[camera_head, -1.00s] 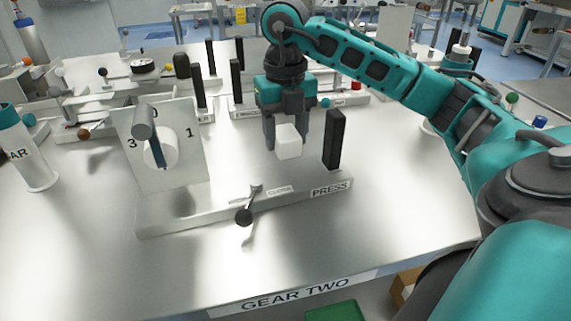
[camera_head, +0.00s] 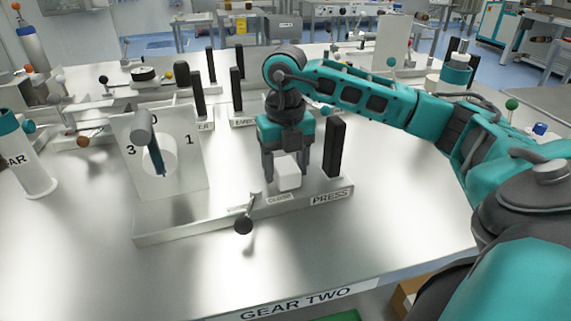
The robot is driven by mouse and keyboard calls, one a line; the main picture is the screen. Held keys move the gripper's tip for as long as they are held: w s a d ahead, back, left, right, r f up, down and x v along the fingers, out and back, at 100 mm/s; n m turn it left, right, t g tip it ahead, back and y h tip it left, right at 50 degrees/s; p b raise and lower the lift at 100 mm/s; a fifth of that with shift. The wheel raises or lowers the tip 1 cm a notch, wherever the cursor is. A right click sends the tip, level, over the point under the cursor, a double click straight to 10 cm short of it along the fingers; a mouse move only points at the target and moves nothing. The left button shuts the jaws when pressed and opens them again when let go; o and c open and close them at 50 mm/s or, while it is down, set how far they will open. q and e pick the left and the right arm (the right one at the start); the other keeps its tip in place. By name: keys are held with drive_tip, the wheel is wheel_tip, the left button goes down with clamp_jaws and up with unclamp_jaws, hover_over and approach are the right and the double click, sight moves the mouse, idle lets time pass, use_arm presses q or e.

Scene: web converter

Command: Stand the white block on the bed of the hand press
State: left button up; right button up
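The white block (camera_head: 288,173) is between the fingers of my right gripper (camera_head: 285,168), which points down over the hand press. The gripper looks shut on the block, with a finger on either side. The press base (camera_head: 190,222) is a long metal plate labelled PRESS, with a black upright post (camera_head: 335,148) at its right end. The block is upright, just left of that post and behind the CLOSE label. I cannot tell whether its underside touches the bed. My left gripper is out of view.
A white dial panel (camera_head: 157,155) stands on the left. More stations with black posts (camera_head: 236,89) lie behind. A white cylinder (camera_head: 30,160) stands far left. The front tabletop is clear.

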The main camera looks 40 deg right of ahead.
sight(285, 165)
drive_tip(key=shift+o, duration=1.4)
drive_tip(key=shift+r, duration=0.15)
wheel_tip(285, 165, up, 12)
drive_tip(key=p, duration=0.2)
drive_tip(key=shift+p, duration=0.4)
